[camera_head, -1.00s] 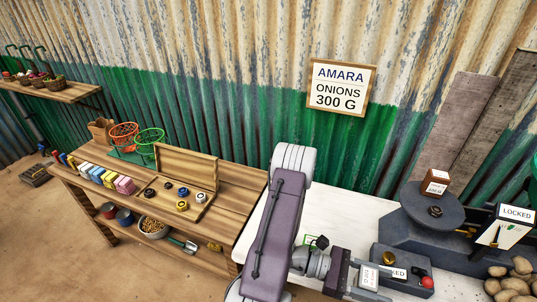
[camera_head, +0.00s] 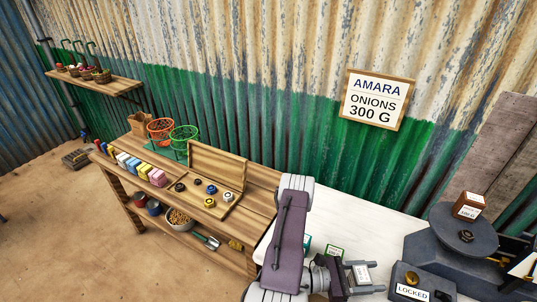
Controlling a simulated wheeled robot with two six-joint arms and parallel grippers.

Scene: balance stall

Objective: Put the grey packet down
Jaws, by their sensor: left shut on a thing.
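My left gripper (camera_head: 361,279) is low in the head view, over the white table (camera_head: 385,222). It is shut on a small grey packet (camera_head: 362,273) with a white label, whose print is too small to read. The packet shows between the fingers, and part of it is hidden by them. I cannot tell how far above the table it is. My right gripper is not in view.
A dark box labelled LOCKED (camera_head: 411,293) stands right of my left gripper. Behind it is a scale with a dark round plate (camera_head: 463,226) bearing a brown labelled block (camera_head: 468,206). A wooden bench (camera_head: 240,224) stands left.

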